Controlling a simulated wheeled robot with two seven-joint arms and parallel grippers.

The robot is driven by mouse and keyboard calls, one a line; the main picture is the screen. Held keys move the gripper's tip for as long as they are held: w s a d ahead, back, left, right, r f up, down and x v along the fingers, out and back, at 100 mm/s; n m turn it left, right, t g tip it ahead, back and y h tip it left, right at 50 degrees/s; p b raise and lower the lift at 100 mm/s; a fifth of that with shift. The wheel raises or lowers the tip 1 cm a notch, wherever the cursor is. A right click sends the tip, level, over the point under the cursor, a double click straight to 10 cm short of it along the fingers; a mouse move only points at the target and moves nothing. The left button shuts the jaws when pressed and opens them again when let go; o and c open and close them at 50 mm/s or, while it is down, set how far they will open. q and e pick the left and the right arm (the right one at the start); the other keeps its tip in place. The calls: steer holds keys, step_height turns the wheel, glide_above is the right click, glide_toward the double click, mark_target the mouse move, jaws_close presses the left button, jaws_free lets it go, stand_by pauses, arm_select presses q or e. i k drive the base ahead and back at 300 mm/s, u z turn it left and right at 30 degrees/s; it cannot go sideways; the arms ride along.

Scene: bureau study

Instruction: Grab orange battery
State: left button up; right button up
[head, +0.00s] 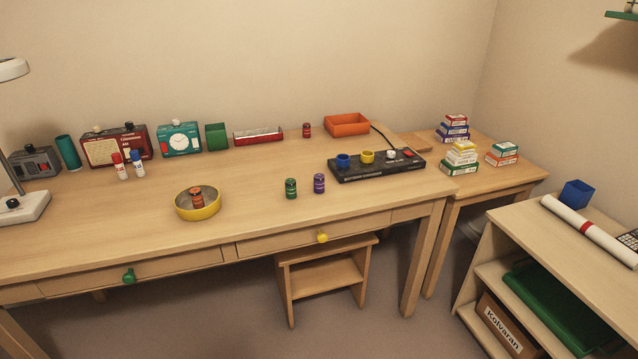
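A small orange battery (197,198) with dark bands stands in the yellow bowl (183,213) on the desk. The bowl's near wall hides part of its lower end. A green battery (291,188) and a purple battery (319,183) stand upright on the desk to the right of the bowl. A red battery (306,130) stands farther back, near the wall. Neither of my grippers is in the head view.
A black panel (378,166) with coloured cups lies at the desk's right. An orange tray (347,124), a red-and-white box (258,136), a clock (179,140) and a radio (114,146) line the back. A lamp (20,205) stands left. The desk around the bowl is clear.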

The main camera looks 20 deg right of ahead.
mark_target(197, 197)
steer(key=u, duration=1.7)
steer(key=i, duration=2.1)
steer(key=z, duration=1.85)
